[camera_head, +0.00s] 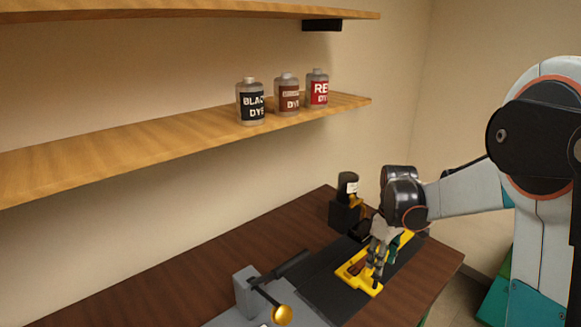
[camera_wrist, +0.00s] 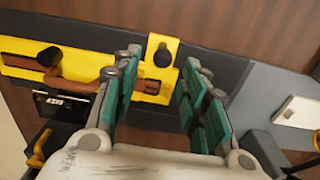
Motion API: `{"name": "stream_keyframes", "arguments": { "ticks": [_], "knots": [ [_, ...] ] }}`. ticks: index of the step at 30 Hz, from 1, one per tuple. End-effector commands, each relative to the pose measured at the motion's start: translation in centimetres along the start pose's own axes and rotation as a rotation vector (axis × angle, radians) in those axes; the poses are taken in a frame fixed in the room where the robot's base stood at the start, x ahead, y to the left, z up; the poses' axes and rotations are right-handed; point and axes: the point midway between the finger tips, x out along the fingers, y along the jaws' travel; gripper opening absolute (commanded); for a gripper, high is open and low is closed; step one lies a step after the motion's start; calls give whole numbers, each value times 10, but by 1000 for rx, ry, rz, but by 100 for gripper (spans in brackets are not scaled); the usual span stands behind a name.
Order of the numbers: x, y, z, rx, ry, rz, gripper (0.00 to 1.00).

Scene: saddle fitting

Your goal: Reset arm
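My gripper (camera_head: 376,268) is above the yellow fixture (camera_head: 353,284) on the dark bench in the head view. In the wrist view my gripper (camera_wrist: 163,65) has its two green-padded fingers spread apart, with nothing seen held between them. Behind the fingers lies the yellow fixture (camera_wrist: 85,62), with a brown strap-like piece (camera_wrist: 78,86) and a black knob (camera_wrist: 162,56) on it. The knob shows in the gap between the fingers. Whether the fingertips touch the fixture cannot be told.
A grey press-like device (camera_head: 246,290) with a brass ball stands at the front. A black stand with a dark bottle (camera_head: 347,187) is behind my gripper. Black, brown and red dye bottles (camera_head: 287,95) stand on the lower shelf (camera_head: 150,142). The dark wooden tabletop (camera_head: 180,290) is bare at left.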

Motion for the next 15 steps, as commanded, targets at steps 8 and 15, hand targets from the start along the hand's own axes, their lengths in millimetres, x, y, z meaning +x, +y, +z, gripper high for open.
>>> {"name": "stream_keyframes", "arguments": {
  "ticks": [8, 15],
  "knots": [
    [-60, -44, 16, 113, 88, 73, 40],
    [-101, -88, 39, 228, 189, 130, 40]
  ]
}}
